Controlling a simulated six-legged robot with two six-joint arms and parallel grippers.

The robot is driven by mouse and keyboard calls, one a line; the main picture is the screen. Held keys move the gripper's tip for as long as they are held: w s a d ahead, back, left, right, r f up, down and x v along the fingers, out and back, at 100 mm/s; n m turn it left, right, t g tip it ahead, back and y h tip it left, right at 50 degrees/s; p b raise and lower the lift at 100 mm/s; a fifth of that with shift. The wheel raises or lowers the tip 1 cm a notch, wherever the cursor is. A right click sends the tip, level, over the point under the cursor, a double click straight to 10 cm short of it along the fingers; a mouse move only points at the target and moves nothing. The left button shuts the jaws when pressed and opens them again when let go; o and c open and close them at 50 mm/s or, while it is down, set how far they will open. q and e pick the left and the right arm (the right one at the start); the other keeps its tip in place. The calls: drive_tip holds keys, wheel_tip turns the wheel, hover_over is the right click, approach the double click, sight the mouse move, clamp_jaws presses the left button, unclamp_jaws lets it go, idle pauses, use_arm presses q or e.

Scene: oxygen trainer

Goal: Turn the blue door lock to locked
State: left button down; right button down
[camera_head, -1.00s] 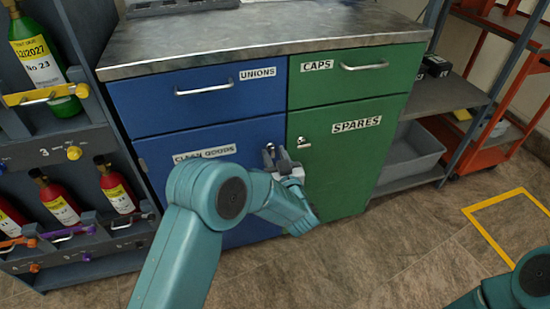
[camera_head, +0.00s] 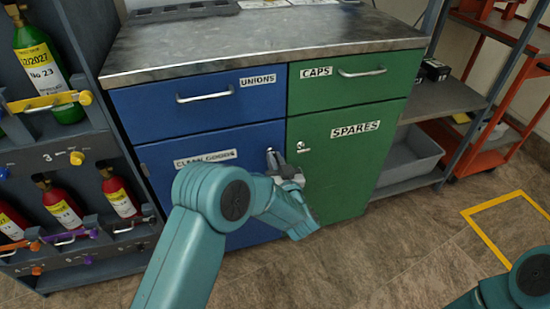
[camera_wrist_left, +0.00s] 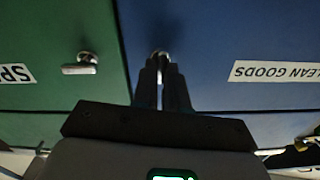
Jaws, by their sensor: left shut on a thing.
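The blue door (camera_head: 240,228), labelled CLEAN GOODS, is the lower left door of the cabinet and is closed. Its small metal lock (camera_wrist_left: 159,53) is at the door's edge beside the green door, mostly hidden by my fingers in the left wrist view. My left gripper (camera_head: 275,158) is at the lock with its fingers close together, shut on the lock's key or knob. The left wrist view shows the two dark fingertips (camera_wrist_left: 161,70) around the lock. The lock's exact turn cannot be told. My right gripper is out of view; only part of my right arm shows at lower right.
The green SPARES door (camera_head: 340,170) beside it has its own metal lock (camera_head: 302,147). Drawers with bar handles (camera_head: 205,96) are above. A bottle rack (camera_head: 85,150) stands close on the left. A shelf with a grey bin (camera_head: 412,160) is on the right. The floor in front is open.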

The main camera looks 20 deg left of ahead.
use_arm(q)
drive_tip(key=shift+w+d+f+m+p, duration=0.1)
drive_tip(key=shift+m+p, duration=1.75)
drive_tip(key=shift+m, duration=2.05)
drive_tip(key=shift+f+m+p, duration=0.1)
drive_tip(key=shift+m+p, duration=1.75)
drive_tip(key=shift+m, duration=2.05)
drive_tip(key=c, duration=1.2)
unclamp_jaws()
drive_tip(key=shift+o, duration=0.2)
